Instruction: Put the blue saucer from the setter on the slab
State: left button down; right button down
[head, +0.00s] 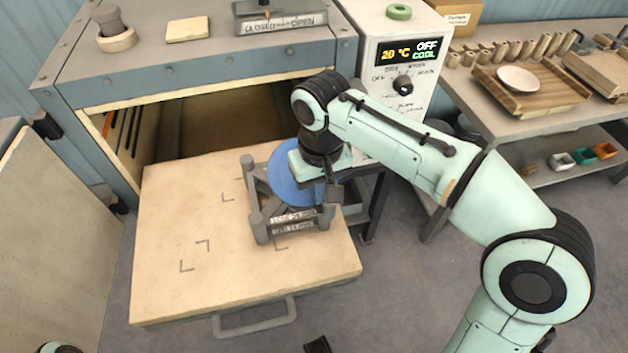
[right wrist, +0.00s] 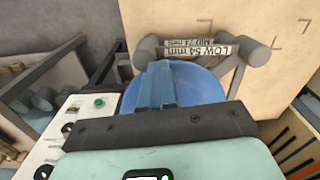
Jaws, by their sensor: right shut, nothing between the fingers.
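The blue saucer (head: 283,180) sits in the grey setter (head: 262,226), a frame with posts and height labels. The setter stands on the right part of the pale slab (head: 170,230), which has dark corner marks. My right gripper (head: 333,194) is over the saucer's right side and hides part of it. In the right wrist view its fingers (right wrist: 160,72) are shut together, empty, in front of the saucer (right wrist: 203,85); whether they touch it I cannot tell. The setter's labelled bar (right wrist: 190,45) shows beyond. My left gripper does not show.
The open kiln chamber (head: 225,122) lies behind the slab. A control box (head: 395,60) stands at the back right. A side table (head: 470,95) holds a wooden tray with a pale dish. The slab's left part is clear; a handle (head: 255,318) is at its front.

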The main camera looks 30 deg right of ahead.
jog(key=shift+s+f, duration=0.3)
jog(key=shift+s, duration=0.1)
jog(key=shift+w, duration=0.1)
